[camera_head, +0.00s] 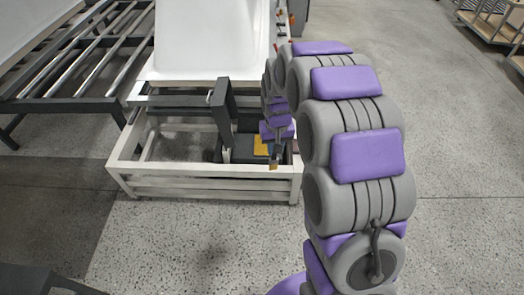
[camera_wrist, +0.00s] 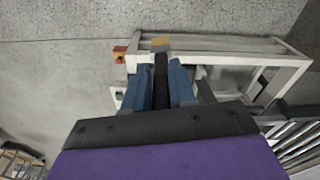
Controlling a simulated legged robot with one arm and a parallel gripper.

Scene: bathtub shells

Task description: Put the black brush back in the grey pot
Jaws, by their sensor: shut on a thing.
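My gripper (camera_wrist: 161,85) is shut on the black brush (camera_wrist: 161,72) in the wrist view, with its blue fingers on either side of the dark handle. The brush's tan tip (camera_wrist: 160,43) points away from the gripper. In the head view, my gripper (camera_head: 278,148) is small and partly hidden by my arm, over the right end of the white frame. The brush's tan tip (camera_head: 273,166) hangs low there. I cannot make out the grey pot clearly in either view.
A white tub shell (camera_head: 205,40) rests above the white metal frame (camera_head: 200,182). A dark upright post (camera_head: 222,110) stands left of my gripper. A dark box (camera_head: 236,150) and a yellow item (camera_head: 261,146) sit inside the frame. A roller rack (camera_head: 75,60) is at left. Open floor lies in front.

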